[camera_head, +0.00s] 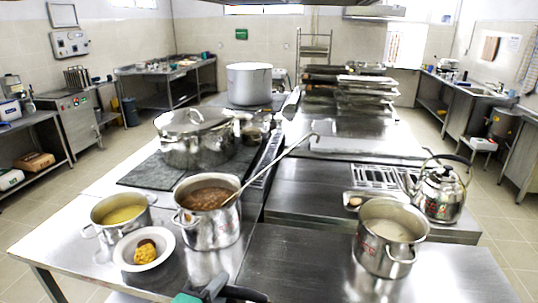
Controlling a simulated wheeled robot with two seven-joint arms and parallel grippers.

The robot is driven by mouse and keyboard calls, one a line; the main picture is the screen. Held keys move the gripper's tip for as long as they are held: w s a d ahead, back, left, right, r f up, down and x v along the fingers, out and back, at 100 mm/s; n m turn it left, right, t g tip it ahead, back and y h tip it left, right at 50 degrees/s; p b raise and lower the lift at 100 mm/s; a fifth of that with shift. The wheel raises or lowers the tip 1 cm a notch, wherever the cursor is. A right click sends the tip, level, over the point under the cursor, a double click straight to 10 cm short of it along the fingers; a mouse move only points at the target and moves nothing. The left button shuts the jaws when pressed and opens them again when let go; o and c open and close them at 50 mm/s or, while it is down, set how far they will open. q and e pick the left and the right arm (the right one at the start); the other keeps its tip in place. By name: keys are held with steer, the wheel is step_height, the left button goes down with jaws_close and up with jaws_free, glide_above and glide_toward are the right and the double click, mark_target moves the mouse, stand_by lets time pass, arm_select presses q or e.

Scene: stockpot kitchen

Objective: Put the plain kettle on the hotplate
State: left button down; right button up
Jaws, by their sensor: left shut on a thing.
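A shiny steel kettle (440,192) with a dark arched handle stands upright at the right, beside a slotted grate (376,177); small red marks show low on its side. I cannot tell whether it is the plain one. A dark flat slab (136,176), which looks like a hotplate, lies at the left under a lidded stockpot (196,138). My left gripper (222,290) is at the bottom edge, dark and partly cut off, below the white bowl. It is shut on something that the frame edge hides. My right gripper is not in view.
A pot of brown stew (209,229) with a long ladle (270,168), a pot of yellow soup (121,229) and a white bowl (133,254) with food crowd the front left. An open steel pot (380,262) stands front right.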

arm_select(q)
steer(key=shift+w+a+f, duration=0.1)
steer(key=shift+a, duration=0.3)
steer(key=a+f+n+y, duration=0.1)
steer(key=a+f+y, duration=0.1)
steer(key=a+f, duration=0.1)
steer(key=a+f+n+t+y, duration=0.1)
steer(key=a, duration=0.1)
steer(key=shift+w+a+f+n, duration=0.2)
steer(key=shift+w+f+n, duration=0.1)
steer(key=shift+f, duration=0.1)
steer(key=a+f+y, duration=0.1)
steer(key=s+a+f+n+y, duration=0.1)
steer(key=a+f, duration=0.3)
steer(key=shift+s+n+y, duration=0.3)
steer(key=shift+y, duration=0.1)
steer(key=shift+s+a+f, duration=0.15)
steer(key=shift+a+f, duration=0.15)
steer(key=shift+a, duration=0.05)
